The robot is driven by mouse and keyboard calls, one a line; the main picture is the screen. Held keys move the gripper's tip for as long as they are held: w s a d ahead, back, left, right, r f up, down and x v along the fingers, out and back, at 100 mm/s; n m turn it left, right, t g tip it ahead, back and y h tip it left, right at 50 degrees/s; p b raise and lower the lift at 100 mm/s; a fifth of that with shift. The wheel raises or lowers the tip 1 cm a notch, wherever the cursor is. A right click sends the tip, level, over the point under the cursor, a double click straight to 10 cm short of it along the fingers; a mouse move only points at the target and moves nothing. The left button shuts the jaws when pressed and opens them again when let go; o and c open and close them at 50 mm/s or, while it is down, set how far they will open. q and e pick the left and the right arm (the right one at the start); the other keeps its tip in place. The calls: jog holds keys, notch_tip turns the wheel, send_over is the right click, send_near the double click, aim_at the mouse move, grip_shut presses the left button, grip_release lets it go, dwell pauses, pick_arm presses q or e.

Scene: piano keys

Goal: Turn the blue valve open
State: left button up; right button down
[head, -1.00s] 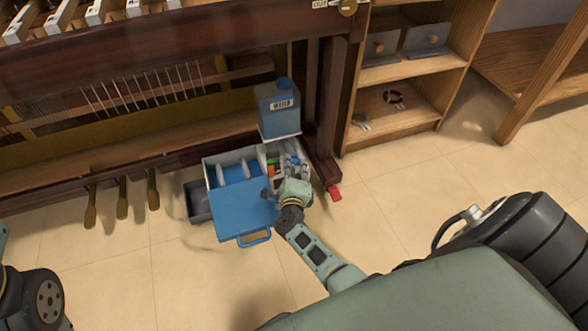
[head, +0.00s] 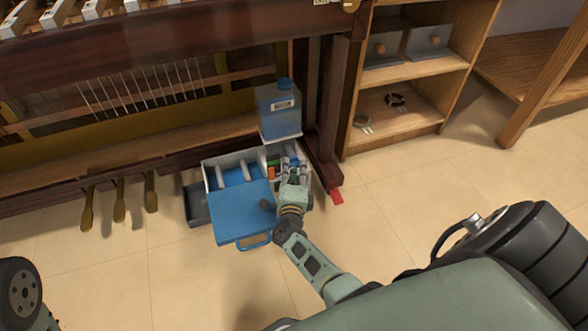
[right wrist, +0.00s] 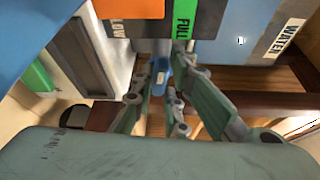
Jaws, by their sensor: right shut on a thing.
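The blue valve (right wrist: 161,72) shows in the right wrist view as a small blue piece between my right fingertips. My right gripper (right wrist: 160,88) is shut on it, and the fingers hide part of it. In the head view my right gripper (head: 291,167) reaches into the right end of the open case, where the valve is too small and covered to make out. Close to the valve are an orange label (right wrist: 133,9) reading "LOW" and a green label (right wrist: 184,20) reading "FULL". My left gripper is out of view.
The open case (head: 207,173) has a blue lid (head: 242,210) lowered in front. A blue jug (head: 280,112) stands behind it, under the piano (head: 150,45). Piano pedals (head: 119,203) are at left, a wooden shelf (head: 405,122) at right. The floor (head: 400,190) is clear to the right.

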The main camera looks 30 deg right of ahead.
jog(key=c, duration=1.7)
grip_release()
jog(key=shift+w, duration=0.1)
jog(key=shift+c, duration=0.2)
